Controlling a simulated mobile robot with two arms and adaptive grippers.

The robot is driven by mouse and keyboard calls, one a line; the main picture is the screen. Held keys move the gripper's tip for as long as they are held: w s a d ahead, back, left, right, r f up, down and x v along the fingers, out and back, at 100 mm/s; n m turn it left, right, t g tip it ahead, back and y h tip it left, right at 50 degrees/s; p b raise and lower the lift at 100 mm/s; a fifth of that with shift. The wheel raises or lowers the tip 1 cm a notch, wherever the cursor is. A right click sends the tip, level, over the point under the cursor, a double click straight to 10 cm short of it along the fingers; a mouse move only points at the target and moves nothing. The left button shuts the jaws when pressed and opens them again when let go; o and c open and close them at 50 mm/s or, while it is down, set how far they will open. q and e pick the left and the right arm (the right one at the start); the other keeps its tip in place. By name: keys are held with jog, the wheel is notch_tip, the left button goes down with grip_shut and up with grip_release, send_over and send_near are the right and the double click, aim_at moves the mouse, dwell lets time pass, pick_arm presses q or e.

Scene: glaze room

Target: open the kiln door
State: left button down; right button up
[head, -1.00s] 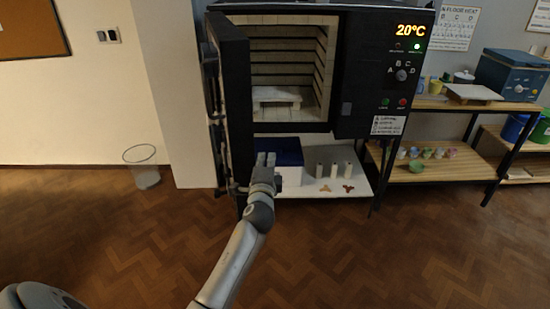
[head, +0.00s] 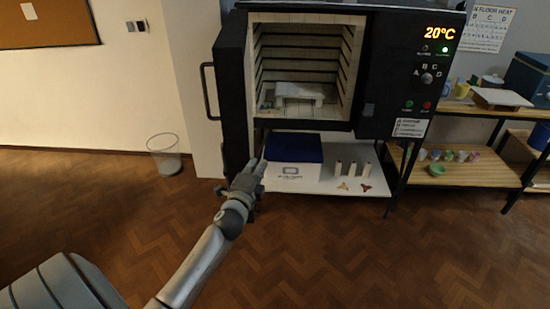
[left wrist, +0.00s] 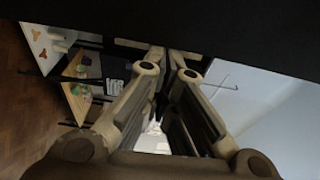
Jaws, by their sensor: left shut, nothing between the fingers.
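The kiln (head: 380,75) stands against the back wall, and its lit brick chamber is open to view. Its black door (head: 232,95) is swung out to the left, with a bar handle (head: 208,92) on its outer left side. My left gripper (head: 257,172) is shut and empty, low at the door's bottom edge and in front of the lower shelf. In the left wrist view the fingers (left wrist: 168,62) are close together below a large dark surface, which looks like the door. My right gripper does not show.
A white shelf (head: 335,205) under the kiln holds a blue-lidded box (head: 294,165), posts and small pieces. A wooden shelf unit (head: 460,174) stands at right. The parquet floor in front is clear.

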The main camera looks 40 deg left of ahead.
aim_at(235, 163)
pick_arm(q)
jog(key=s+a, duration=0.5)
jog(key=shift+s+a+r, duration=0.15)
jog(key=shift+s+r, duration=0.05)
jog(key=shift+s, duration=0.1)
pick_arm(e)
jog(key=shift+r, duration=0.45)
pick_arm(q)
jog(key=shift+w, duration=0.2)
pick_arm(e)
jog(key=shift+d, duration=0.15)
